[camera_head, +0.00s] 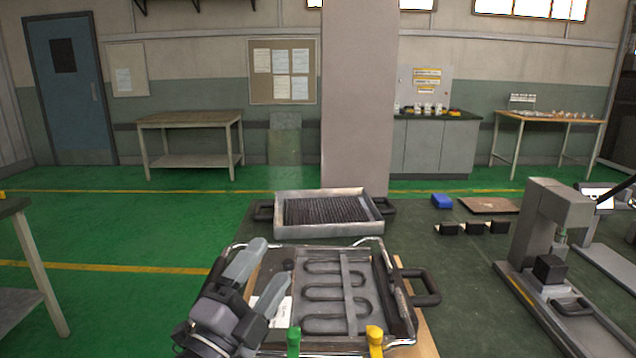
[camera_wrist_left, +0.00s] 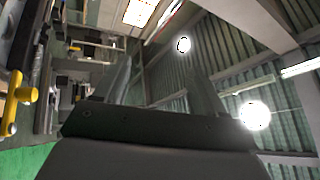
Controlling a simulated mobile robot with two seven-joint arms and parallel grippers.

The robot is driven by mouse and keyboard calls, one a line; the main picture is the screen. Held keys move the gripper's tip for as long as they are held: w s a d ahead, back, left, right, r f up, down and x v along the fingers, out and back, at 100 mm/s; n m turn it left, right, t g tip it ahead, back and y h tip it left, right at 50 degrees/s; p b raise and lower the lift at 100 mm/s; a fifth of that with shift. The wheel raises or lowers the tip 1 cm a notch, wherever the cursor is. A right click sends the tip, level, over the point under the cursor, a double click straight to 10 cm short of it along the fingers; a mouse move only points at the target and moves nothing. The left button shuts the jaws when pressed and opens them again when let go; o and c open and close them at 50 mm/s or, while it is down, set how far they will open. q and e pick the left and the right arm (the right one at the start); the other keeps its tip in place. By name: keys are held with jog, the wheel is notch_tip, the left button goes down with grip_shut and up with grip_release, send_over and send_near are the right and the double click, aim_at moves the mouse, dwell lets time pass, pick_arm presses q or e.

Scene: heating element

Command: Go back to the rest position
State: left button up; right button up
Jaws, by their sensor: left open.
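My left gripper (camera_head: 268,273) is open and empty in the head view. Its two grey fingers point up and to the right, over the left side of a metal tray (camera_head: 407,318). In the left wrist view my left gripper (camera_wrist_left: 160,82) shows both fingers apart, with nothing between them and the ceiling behind. A dark serpentine heating element (camera_head: 322,292) lies in the tray, with a flat metal bar across it. My right gripper is in neither view.
A second tray (camera_head: 280,228) with dark ribs stands behind on the dark table (camera_head: 470,290). Green (camera_head: 294,341) and yellow (camera_head: 375,340) handles stand at the near edge. A grey press (camera_head: 545,225) stands at right, with a blue box (camera_head: 441,201) and small black blocks (camera_head: 474,228) behind.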

pick_arm(q)
jog(key=s+a+f+n+g+y, duration=0.3)
jog(key=a+f+n+y, duration=0.5)
jog(key=f+n, duration=0.3)
jog(key=s+a+f+n+g+y, duration=0.1)
jog(key=s+a+f+n+g, duration=0.3)
jog(key=s+f+g, duration=0.6)
jog(key=s+a+f+n+g+y, duration=0.1)
jog(key=s+a+f+n+g, duration=0.25)
jog(key=s+f, duration=0.8)
jog(key=w+d+f+t+h+b, duration=0.1)
jog(key=w+d+f+t+b, duration=0.15)
jog(key=f+b, duration=0.3)
jog(key=w+d+f+t+h+b, duration=0.1)
jog(key=f+t+b, duration=0.35)
jog(key=f, duration=0.25)
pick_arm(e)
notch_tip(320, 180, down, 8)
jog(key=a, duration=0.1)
pick_arm(q)
notch_tip(320, 180, up, 12)
jog(key=p, duration=1.3)
jog(key=shift+s+a+f, duration=0.2)
jog(key=shift+a, duration=0.15)
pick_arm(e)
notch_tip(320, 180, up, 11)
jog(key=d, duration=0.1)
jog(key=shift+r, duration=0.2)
